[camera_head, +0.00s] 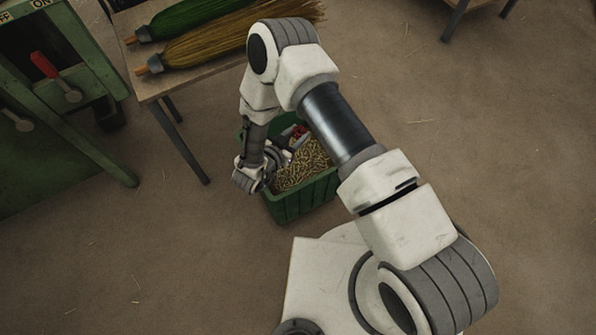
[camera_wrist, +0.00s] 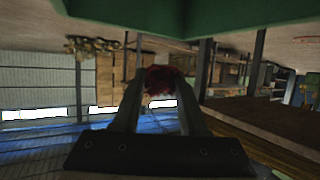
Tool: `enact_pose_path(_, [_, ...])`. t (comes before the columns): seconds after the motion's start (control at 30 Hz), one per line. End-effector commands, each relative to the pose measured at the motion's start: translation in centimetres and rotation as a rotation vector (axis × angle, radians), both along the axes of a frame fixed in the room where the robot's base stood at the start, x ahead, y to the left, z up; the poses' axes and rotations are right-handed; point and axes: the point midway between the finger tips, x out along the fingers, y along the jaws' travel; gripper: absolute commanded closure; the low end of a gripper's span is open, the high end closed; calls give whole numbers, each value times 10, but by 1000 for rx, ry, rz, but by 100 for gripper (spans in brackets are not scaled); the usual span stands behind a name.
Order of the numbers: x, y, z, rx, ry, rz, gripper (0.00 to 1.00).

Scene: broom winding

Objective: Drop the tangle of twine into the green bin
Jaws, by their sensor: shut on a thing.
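The green bin (camera_head: 300,204) stands on the floor beside the bench and holds a heap of short straw-coloured pieces (camera_head: 306,168). My gripper (camera_head: 293,141) is at the bin's upper left part, partly hidden by my arm. It is shut on the tangle of twine (camera_head: 299,130), a small red bundle. In the wrist view the dark red tangle (camera_wrist: 166,78) sits between the two fingers of my gripper (camera_wrist: 161,92). I cannot tell how high the tangle is above the heap. A green surface, probably the bin, crosses the top of the wrist view.
A bench (camera_head: 152,84) with a green broom (camera_head: 185,18) and a straw-coloured broom (camera_head: 215,42) stands behind the bin. A green machine (camera_head: 50,150) with a red-handled lever (camera_head: 45,65) is at the left. The floor at right is clear.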

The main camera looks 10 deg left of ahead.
Motion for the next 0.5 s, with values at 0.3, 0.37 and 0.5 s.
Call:
enact_pose_path(0.3, [0,0,-27,2,0,1,100])
enact_pose_path(0.37, [0,0,-26,2,0,1,100])
enact_pose_path(0.5, [0,0,-26,1,1,1,100])
